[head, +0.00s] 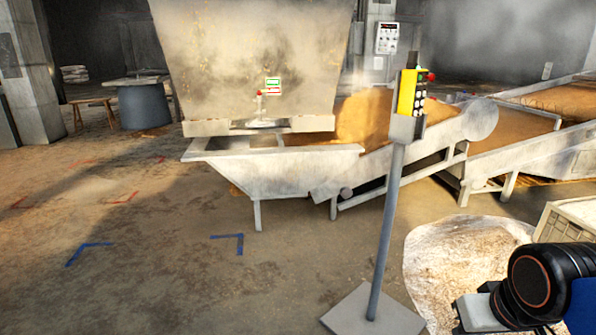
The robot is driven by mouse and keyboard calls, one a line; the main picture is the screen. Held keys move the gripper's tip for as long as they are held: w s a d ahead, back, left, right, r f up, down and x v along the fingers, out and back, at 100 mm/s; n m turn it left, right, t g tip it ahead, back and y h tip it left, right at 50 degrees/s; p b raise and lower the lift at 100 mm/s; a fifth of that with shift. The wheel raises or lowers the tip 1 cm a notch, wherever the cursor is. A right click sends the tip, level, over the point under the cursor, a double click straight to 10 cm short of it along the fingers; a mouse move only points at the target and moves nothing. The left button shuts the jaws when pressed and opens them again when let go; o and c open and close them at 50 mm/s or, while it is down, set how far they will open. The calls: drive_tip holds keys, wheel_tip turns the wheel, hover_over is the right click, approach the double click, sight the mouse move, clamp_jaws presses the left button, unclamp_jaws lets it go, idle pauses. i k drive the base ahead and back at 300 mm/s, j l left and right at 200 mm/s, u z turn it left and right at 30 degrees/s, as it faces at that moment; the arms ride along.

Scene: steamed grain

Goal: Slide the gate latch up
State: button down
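A large grey hopper (220,60) stands at the back centre, steam around its front. Low on its front face is a small latch (260,107) with a red knob on top, above a dark horizontal slot plate (258,124). A small green, white and red sign (273,85) is just above and right of the knob. The latch is small here and its exact position is hard to tell. Part of my arm, black and blue, shows at the lower right, well away from the latch. My gripper's fingers are not visible.
A grey trough and conveyor (280,167) with brown grain run below the hopper to the right. A yellow button box (411,92) on a post (387,230) stands in front. A pale grain-covered sheet (455,262) and a crate (560,222) lie right. Floor at left is open.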

sight(259, 92)
drive_tip(key=i+j+u, duration=0.45)
drive_tip(key=i+u, duration=0.2)
drive_tip(key=i, duration=0.3)
drive_tip(key=i+u, duration=0.35)
drive_tip(key=i, duration=0.2)
drive_tip(key=i+z, duration=0.2)
drive_tip(key=i, duration=0.25)
drive_tip(key=i+j+z, duration=0.2)
drive_tip(key=i, duration=0.2)
drive_tip(key=i+j+z, duration=0.2)
drive_tip(key=i, duration=0.25)
drive_tip(key=i+j+z, duration=0.8)
drive_tip(key=i+j, duration=0.2)
